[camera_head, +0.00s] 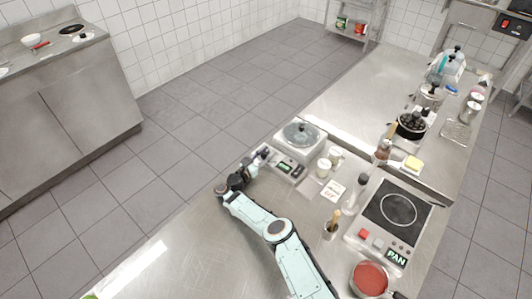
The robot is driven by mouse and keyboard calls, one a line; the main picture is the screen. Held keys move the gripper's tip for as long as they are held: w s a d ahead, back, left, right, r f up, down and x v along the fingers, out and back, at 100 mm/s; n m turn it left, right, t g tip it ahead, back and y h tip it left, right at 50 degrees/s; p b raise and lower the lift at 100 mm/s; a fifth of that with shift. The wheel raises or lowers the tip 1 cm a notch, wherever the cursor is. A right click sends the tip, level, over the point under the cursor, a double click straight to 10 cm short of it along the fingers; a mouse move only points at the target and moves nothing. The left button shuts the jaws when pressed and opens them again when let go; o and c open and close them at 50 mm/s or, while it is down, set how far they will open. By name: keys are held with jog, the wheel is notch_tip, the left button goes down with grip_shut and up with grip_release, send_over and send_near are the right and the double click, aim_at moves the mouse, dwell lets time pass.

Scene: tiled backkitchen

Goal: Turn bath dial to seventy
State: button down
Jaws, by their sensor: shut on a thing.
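The bath (316,131) is a white box with a round glass lid and a black knob on top. It stands on the steel counter (180,240). Its front panel carries a small dark display (285,167) with green digits too small to read. My gripper (263,156) is at the left end of this panel, shut on what seems to be the bath dial. The fingers hide the dial, so its setting cannot be read.
Small white jars (323,168) and a card (333,190) stand right of the bath. The counter left of my arm is mostly clear.

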jog(key=shift+d+r, duration=0.1)
jog(key=c, duration=0.9)
grip_release()
jog(key=shift+o, duration=0.2)
jog(key=v, duration=1.2)
